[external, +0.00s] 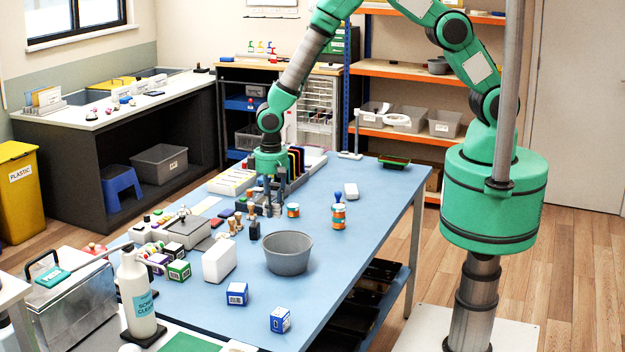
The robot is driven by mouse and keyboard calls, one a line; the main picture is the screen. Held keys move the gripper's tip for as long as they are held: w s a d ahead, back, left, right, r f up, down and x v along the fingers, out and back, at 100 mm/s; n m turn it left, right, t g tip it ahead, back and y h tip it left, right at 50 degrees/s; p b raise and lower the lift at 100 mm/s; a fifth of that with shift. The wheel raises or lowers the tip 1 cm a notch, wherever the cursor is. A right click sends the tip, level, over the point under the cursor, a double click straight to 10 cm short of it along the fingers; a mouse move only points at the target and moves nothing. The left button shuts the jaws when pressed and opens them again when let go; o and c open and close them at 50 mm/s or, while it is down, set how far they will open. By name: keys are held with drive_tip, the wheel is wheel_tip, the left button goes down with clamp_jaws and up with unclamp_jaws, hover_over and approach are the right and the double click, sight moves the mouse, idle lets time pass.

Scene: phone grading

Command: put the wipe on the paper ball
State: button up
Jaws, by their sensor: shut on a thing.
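My gripper (268,208) points down over the far middle of the blue table (345,262), among small items. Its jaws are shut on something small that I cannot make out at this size. I cannot pick out the wipe or the paper ball with certainty. A small white item (351,190) lies to the right of the gripper, and a larger white block (219,260) stands nearer the camera; what either is, I cannot tell.
Near the gripper are stamps (254,230), an orange-banded jar (338,216), a smaller jar (293,210) and a rack of coloured phones (296,162). A grey bowl (288,255) and blue-white boxes (237,294) stand nearer. The table's right side is mostly clear.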

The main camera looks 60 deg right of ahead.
drive_tip(key=shift+w, duration=0.1)
hover_over(223, 231)
drive_tip(key=shift+f+p, duration=0.35)
drive_tip(key=shift+f, duration=0.45)
idle(0.4)
drive_tip(key=shift+f, duration=1.7)
drive_tip(key=shift+f, duration=0.15)
drive_tip(key=o, duration=0.7)
drive_tip(key=shift+o, duration=0.2)
